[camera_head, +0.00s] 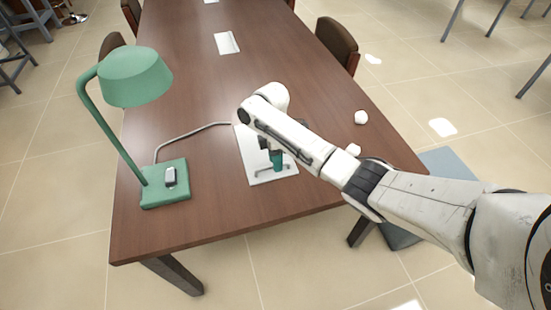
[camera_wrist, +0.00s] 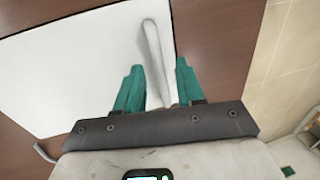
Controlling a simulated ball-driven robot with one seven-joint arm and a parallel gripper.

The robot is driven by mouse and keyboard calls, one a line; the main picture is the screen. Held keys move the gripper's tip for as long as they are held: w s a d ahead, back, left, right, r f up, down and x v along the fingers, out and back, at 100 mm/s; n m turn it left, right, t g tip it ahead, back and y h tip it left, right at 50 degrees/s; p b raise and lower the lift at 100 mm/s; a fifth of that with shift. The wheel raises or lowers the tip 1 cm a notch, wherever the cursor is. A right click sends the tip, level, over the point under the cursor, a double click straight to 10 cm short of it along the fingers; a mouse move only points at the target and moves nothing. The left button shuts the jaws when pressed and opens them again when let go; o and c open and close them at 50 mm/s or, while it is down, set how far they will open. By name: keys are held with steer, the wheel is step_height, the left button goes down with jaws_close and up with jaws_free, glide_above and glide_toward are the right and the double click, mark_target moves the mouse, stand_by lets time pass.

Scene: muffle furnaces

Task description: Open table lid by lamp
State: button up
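The table lid is a white rectangular panel (camera_head: 246,148) set in the brown table, just right of the green lamp (camera_head: 135,78). It fills much of the wrist view's upper left (camera_wrist: 70,60), with a pale bar-like handle (camera_wrist: 155,50) along its right side. My gripper (camera_wrist: 158,70) points down at the panel with its green fingers apart. The handle's lower part appears between them, closer to the right finger, with a gap on the left. In the head view my gripper (camera_head: 274,160) is over the lid and partly hidden by my arm. I cannot tell whether a finger touches the handle.
A grey cable (camera_head: 190,133) runs from the lamp base (camera_head: 165,185) towards the lid. Another white panel (camera_head: 227,43) is farther up the table (camera_head: 185,225). A brown chair (camera_head: 338,42) stands at the right.

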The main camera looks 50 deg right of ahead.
jaws_close()
stand_by(0.6)
